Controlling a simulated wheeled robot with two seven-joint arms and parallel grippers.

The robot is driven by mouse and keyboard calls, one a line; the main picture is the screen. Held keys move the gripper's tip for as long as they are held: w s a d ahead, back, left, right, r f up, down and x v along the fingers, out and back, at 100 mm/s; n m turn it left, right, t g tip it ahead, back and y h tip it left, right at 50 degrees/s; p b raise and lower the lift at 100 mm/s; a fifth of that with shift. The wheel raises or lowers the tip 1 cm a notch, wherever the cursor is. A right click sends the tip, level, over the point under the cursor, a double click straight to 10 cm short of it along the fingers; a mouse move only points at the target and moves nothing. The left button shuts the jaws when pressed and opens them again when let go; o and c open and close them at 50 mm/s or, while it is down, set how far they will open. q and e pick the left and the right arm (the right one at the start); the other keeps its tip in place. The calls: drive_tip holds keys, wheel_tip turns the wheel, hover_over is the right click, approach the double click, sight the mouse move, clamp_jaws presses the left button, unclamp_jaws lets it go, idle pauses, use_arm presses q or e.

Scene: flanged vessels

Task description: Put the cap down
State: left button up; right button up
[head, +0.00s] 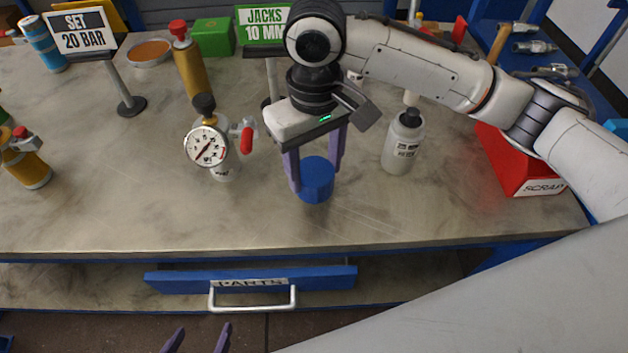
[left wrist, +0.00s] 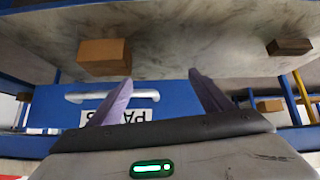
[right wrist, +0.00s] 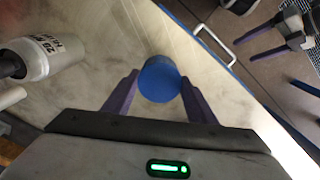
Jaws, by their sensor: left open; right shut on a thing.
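The cap (head: 317,181) is a blue cylinder held between the purple fingers of my right gripper (head: 318,170). In the right wrist view the cap (right wrist: 160,79) sits between the two fingertips of my right gripper (right wrist: 160,88). It is over the bare front-middle of the bench; whether it touches the top, I cannot tell. My left gripper (head: 200,340) is open and empty, low in front of the drawer, with only its fingertips in the head view. The left wrist view shows its spread fingers (left wrist: 160,92) before the blue drawer front.
The bench top (head: 120,205) is clear around the cap. A pressure gauge (head: 206,147) on a vessel stands left of it, and a white bottle (head: 403,142) stands right. A red scrap bin (head: 518,165) is at the right. The parts drawer (head: 330,278) is below the front edge.

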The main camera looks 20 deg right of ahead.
sight(315, 184)
drive_tip(key=shift+f, duration=2.3)
drive_tip(key=shift+f, duration=0.3)
drive_tip(key=o, duration=1.2)
drive_tip(key=shift+f, duration=0.15)
drive_tip(key=shift+o, duration=0.2)
drive_tip(key=shift+w+r, duration=0.1)
drive_tip(key=shift+r, duration=0.15)
wheel_tip(315, 184, up, 12)
drive_tip(key=shift+r+p, duration=0.25)
drive_tip(key=shift+p, duration=0.25)
